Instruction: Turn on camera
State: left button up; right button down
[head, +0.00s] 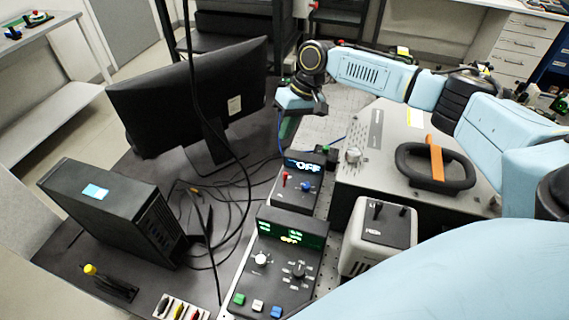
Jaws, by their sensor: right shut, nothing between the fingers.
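I cannot tell which device is the camera. My right gripper (291,126) is shut and empty, beyond the rear control box and apart from its controls. Its fingertips are small and partly hidden. My left gripper is not in view.
A monitor (185,95) and a black computer case (110,208) stand at left, with loose cables between. A white box with black toggles (383,224) is right of the front control box. A grey instrument (375,178) with a black ring and orange strap lies behind.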

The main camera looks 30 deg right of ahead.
aim_at(285, 179)
jog(key=shift+a+f, duration=0.1)
jog(key=shift+a, duration=0.1)
jog(key=shift+s+d, duration=0.1)
jog(key=s+a+f+p, duration=0.1)
jog(key=f, duration=0.1)
jog(key=a+f, duration=0.1)
jog(key=f, duration=0.2)
jog(key=s+a+f+p, duration=0.1)
jog(key=f, duration=0.2)
jog(key=shift+s+f+p, duration=0.15)
jog(key=shift+s+p, duration=0.15)
jog(key=shift+s, duration=0.25)
